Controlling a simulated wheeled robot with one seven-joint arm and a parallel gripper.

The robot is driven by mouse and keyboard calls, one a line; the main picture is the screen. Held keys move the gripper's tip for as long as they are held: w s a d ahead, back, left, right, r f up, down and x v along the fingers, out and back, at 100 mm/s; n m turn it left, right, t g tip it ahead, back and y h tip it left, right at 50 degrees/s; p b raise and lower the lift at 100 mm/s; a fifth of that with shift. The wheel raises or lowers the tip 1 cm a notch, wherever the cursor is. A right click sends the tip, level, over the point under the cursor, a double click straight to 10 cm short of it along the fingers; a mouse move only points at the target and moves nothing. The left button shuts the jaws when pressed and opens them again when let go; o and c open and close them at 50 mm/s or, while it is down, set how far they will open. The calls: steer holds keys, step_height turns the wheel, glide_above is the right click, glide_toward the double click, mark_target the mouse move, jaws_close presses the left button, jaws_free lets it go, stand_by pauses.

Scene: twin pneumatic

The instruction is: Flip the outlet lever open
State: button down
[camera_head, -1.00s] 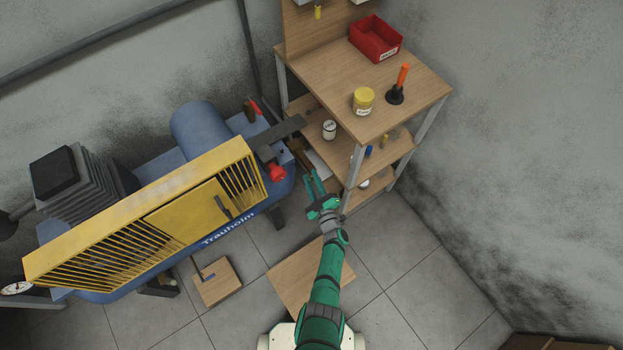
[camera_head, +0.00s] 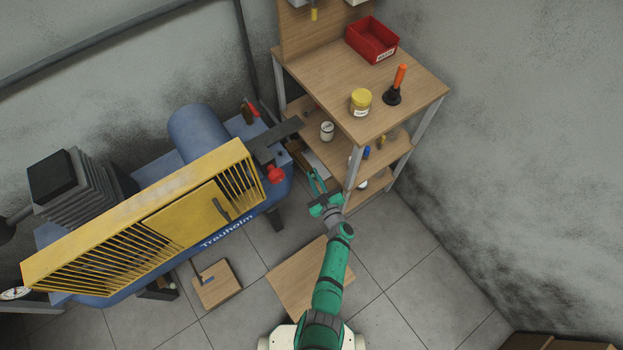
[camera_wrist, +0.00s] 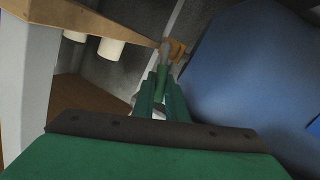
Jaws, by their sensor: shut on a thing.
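In the wrist view, my gripper (camera_wrist: 162,72) has its two green fingers drawn together at the tips. They are shut on the small grey outlet lever (camera_wrist: 165,52), beside a brass-coloured fitting (camera_wrist: 177,48). The compressor's blue tank (camera_wrist: 245,70) fills the right side of that view. In the head view, my gripper (camera_head: 315,180) is between the compressor (camera_head: 285,186) and the shelf bench. The lever cannot be made out there, and its exact angle is unclear.
The wooden bench (camera_head: 425,85) stands close on the right of my gripper, with its metal leg (camera_head: 355,167) nearby. A red knob (camera_head: 275,174) is on the compressor's end. Wooden boards (camera_head: 300,285) lie on the floor in front.

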steer(key=shift+w+d+r+m+g, duration=0.1)
steer(key=shift+w+d+m+g, duration=0.25)
steer(key=shift+m, duration=0.45)
steer(key=shift+w+d+m+g, duration=0.15)
steer(key=shift+d+m, duration=0.3)
steer(key=shift+m, duration=0.35)
steer(key=c, duration=1.8)
jaws_free()
steer(key=shift+o, duration=0.2)
steer(key=v, duration=1.1)
steer(key=shift+w+d, duration=0.1)
steer(key=shift+w, duration=0.05)
